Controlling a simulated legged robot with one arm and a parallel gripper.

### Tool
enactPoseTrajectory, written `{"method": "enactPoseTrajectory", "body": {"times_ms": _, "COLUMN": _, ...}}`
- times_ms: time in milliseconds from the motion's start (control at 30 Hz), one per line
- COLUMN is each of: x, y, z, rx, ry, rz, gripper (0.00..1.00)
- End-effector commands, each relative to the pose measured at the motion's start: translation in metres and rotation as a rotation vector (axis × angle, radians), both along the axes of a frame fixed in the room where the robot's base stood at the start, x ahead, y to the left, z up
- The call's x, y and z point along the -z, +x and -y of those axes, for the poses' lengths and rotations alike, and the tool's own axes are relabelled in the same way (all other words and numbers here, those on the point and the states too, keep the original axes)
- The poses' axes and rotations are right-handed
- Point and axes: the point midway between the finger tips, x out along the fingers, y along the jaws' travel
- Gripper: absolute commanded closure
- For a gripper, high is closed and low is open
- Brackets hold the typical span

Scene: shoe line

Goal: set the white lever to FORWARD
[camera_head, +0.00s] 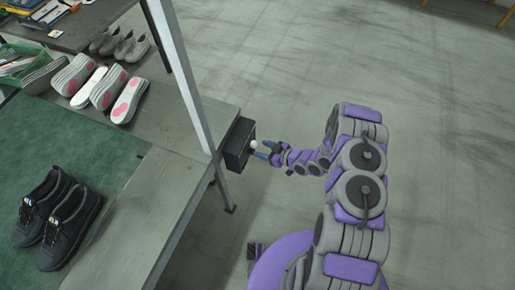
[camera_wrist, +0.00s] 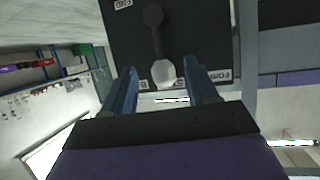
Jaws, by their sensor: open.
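The white lever shows in the wrist view as a dark arm ending in a white knob (camera_wrist: 165,73). It hangs from a round pivot on a black panel (camera_wrist: 190,35), with the knob near the panel's lower edge. Small pale labels sit around the lever; I cannot read them surely. My gripper (camera_wrist: 162,66) is open, with one blue finger on each side of the knob in the picture. No contact is clear, and I cannot tell how deep the knob sits between them. In the head view, my gripper (camera_head: 265,151) is at the black box (camera_head: 237,143), close to the white knob (camera_head: 254,144).
The box is at the end of a grey workbench (camera_head: 150,205), beside a pale upright post (camera_head: 180,75). Black shoes (camera_head: 60,215) stand on a green mat (camera_head: 105,150). Several pale shoes and soles (camera_head: 90,85) lie further back. The floor to the right is clear.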

Motion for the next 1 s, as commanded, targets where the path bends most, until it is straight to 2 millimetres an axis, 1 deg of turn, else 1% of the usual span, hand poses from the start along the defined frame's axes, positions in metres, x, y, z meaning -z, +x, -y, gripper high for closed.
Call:
{"method": "enactPoseTrajectory", "body": {"times_ms": 33, "x": 0.005, "y": 0.003, "z": -0.008, "rx": -0.005, "ry": 0.000, "rz": 0.000, "gripper": 0.42}}
{"method": "enactPoseTrajectory", "body": {"times_ms": 100, "x": 0.008, "y": 0.007, "z": -0.015, "rx": -0.004, "ry": 0.002, "rz": -0.001, "gripper": 0.42}}
{"method": "enactPoseTrajectory", "body": {"times_ms": 233, "x": 0.012, "y": 0.013, "z": -0.023, "rx": -0.002, "ry": 0.003, "rz": -0.002, "gripper": 0.42}}
{"method": "enactPoseTrajectory", "body": {"times_ms": 400, "x": 0.013, "y": 0.017, "z": -0.026, "rx": 0.001, "ry": 0.006, "rz": -0.001, "gripper": 0.42}}
{"method": "enactPoseTrajectory", "body": {"times_ms": 667, "x": 0.014, "y": 0.018, "z": -0.029, "rx": 0.000, "ry": 0.003, "rz": -0.002, "gripper": 0.42}}
{"method": "enactPoseTrajectory", "body": {"times_ms": 1000, "x": 0.014, "y": 0.017, "z": -0.028, "rx": 0.000, "ry": 0.003, "rz": -0.002, "gripper": 0.74}}
